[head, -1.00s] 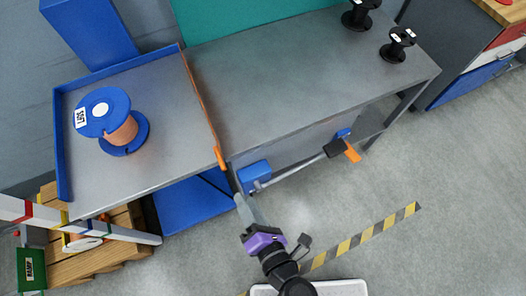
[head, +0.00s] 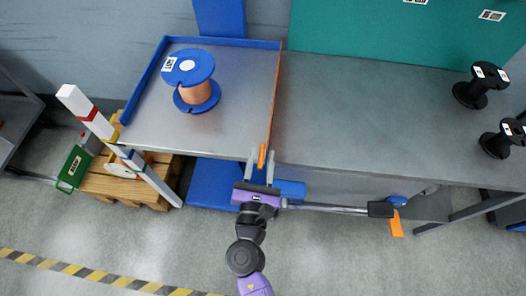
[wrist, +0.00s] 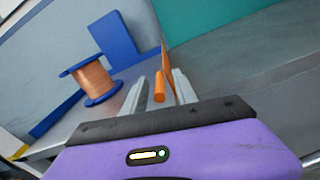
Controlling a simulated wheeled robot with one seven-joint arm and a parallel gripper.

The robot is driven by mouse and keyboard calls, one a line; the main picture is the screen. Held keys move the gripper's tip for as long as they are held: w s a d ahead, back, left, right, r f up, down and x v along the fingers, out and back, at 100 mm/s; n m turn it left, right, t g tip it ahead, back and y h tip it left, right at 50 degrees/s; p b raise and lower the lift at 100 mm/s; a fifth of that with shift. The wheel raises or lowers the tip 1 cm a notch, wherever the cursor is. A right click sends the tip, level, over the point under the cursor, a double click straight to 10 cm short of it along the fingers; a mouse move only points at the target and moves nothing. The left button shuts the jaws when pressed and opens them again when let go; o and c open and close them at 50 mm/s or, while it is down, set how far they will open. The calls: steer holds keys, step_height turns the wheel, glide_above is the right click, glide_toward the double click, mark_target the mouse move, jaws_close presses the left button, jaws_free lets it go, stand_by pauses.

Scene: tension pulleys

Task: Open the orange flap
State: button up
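The orange flap (head: 278,95) is a thin upright strip along the right edge of the grey tray table (head: 215,130). Its short orange handle (head: 262,156) sticks out at the near end. My purple gripper (head: 261,165) is at this near end, with one finger on each side of the handle. In the wrist view, the handle (wrist: 159,88) stands between the two open fingers (wrist: 159,92), with a visible gap on both sides. The flap (wrist: 166,62) runs away behind it, seen nearly edge-on.
A blue spool of copper wire (head: 196,82) stands on the tray table, left of the flap. A grey bench (head: 370,110) adjoins on the right, its near surface clear, with black spools (head: 480,85) farther right. A bar with a black end (head: 380,209) extends below the bench.

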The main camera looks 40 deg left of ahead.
steer(key=shift+x, duration=0.85)
steer(key=shift+s, duration=0.15)
jaws_close()
steer(key=shift+m+b, duration=0.45)
steer(key=shift+m, duration=0.05)
steer(key=shift+w+d+m+b, duration=0.3)
steer(key=shift+m+b, duration=0.2)
steer(key=shift+m, duration=0.3)
steer(key=shift+d, duration=0.15)
stand_by(0.6)
jaws_free()
